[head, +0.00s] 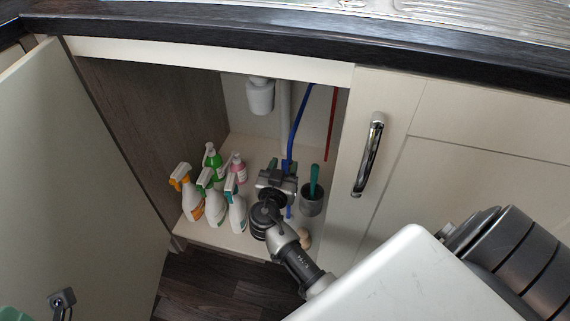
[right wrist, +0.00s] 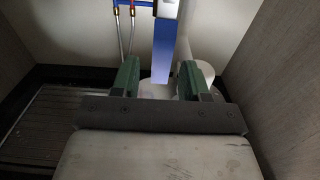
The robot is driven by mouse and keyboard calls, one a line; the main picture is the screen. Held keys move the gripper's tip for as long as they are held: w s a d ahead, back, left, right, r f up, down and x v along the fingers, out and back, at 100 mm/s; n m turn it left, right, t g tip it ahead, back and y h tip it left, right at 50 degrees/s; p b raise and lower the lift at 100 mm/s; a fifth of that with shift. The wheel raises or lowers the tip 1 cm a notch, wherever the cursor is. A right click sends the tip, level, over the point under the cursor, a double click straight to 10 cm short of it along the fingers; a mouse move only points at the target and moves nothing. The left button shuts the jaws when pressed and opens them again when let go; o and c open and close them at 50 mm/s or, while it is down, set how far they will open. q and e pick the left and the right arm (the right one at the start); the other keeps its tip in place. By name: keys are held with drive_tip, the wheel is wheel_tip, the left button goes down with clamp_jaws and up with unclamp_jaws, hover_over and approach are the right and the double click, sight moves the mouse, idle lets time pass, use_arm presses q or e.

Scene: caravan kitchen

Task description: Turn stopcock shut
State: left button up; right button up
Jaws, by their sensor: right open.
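A blue pipe (head: 298,125) runs down inside the open sink cabinet. My right gripper (head: 279,167) reaches in at its lower end, and its body hides most of the fittings there. In the right wrist view, a flat blue bar (right wrist: 164,52), apparently the stopcock lever, hangs from a pale fitting. The two green fingers of my right gripper (right wrist: 158,68) stand apart, open, with the bar's lower end in line with the gap. I cannot tell whether either finger touches it. My left gripper is not in view.
Several spray bottles (head: 215,207) stand left of my right arm. A grey pot (head: 312,200) with a green-handled tool stands close on the right. A red pipe (head: 331,125) runs behind. The open door (head: 75,170) bounds the left, the chrome-handled front (head: 370,155) the right.

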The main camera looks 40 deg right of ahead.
drive_tip(key=shift+w+d, duration=0.5)
drive_tip(key=shift+d, duration=0.05)
clamp_jaws()
